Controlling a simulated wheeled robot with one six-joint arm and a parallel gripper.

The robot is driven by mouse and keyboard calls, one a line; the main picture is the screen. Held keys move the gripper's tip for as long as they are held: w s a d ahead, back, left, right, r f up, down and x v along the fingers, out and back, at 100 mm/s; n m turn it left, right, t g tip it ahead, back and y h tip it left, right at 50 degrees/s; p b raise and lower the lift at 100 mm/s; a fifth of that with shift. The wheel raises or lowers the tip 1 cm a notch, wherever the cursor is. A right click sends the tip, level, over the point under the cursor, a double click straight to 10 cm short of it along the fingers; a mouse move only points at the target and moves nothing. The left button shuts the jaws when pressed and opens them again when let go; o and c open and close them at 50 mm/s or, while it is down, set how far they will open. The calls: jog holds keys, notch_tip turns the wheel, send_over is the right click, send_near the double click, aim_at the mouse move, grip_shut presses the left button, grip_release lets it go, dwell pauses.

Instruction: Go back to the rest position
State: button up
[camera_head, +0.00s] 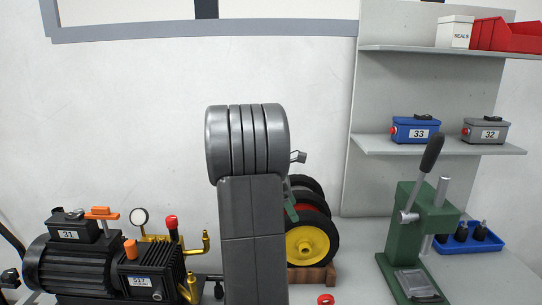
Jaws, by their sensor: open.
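My arm, dark grey, stands upright in the middle of the head view, with a thick rounded joint at its top. My gripper cannot be made out; the arm seems to hide it. A small grey piece and a green piece show at the arm's right edge, and I cannot tell what they belong to.
Left of my arm stands a black pump (85,262) with brass fittings. Close behind the arm on the right are reels (312,245) on a wooden stand. Shelves (440,145) hold boxes.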

aim_at(298, 213)
jog(key=x, duration=0.8)
jog(key=shift+w+r+p, duration=0.1)
jog(key=shift+r+p, duration=0.4)
jog(key=shift+r, duration=0.6)
jog(key=shift+f, duration=0.1)
